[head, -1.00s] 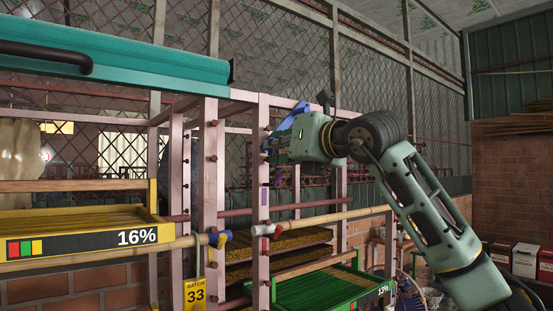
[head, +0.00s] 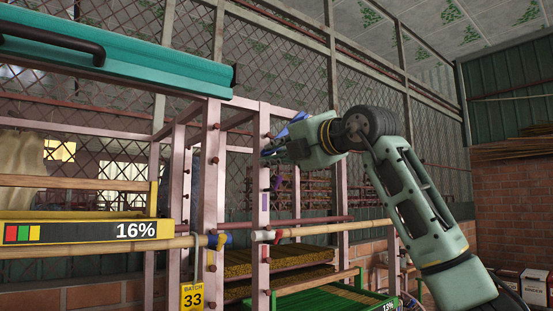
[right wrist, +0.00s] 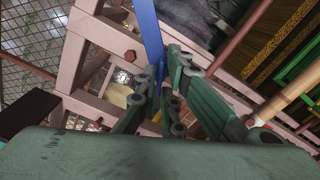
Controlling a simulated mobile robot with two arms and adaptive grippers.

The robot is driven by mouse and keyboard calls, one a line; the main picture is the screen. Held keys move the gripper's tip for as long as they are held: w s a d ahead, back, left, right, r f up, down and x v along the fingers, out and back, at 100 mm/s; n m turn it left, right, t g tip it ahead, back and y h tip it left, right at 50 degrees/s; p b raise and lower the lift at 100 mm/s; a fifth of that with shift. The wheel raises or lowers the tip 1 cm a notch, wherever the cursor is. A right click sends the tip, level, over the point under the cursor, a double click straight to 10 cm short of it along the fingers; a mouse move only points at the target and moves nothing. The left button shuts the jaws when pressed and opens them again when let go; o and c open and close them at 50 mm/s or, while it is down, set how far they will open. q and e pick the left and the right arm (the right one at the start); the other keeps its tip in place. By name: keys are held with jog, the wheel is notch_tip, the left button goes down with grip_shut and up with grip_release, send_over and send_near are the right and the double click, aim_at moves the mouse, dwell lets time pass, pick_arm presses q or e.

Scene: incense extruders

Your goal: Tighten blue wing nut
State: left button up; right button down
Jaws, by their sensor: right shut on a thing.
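The blue wing nut (head: 296,118) is at the pink rack post, mostly hidden behind my right gripper (head: 270,151). One blue wing shows above the gripper in the head view. In the right wrist view a long blue wing (right wrist: 148,32) runs down from the top edge to between the green fingers. My right gripper (right wrist: 167,82) is shut on the wing nut there, close in front of the post. The threads and the nut's seat against the post are hidden. My left gripper is not in view.
The pink rack post (head: 211,190) carries several dark red bolts. A teal beam (head: 120,58) lies across the top left. A bamboo pole (head: 100,247) and yellow tray (head: 85,232) are at left. A green tray (head: 335,300) sits low. Free air lies right of my arm.

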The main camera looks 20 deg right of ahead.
jog(key=shift+m+b, duration=0.75)
jog(key=shift+m, duration=1.25)
jog(key=shift+r, duration=0.1)
jog(key=c, duration=1.9)
grip_release()
jog(key=shift+d, duration=0.1)
jog(key=shift+o, duration=0.2)
jog(key=v, duration=1.2)
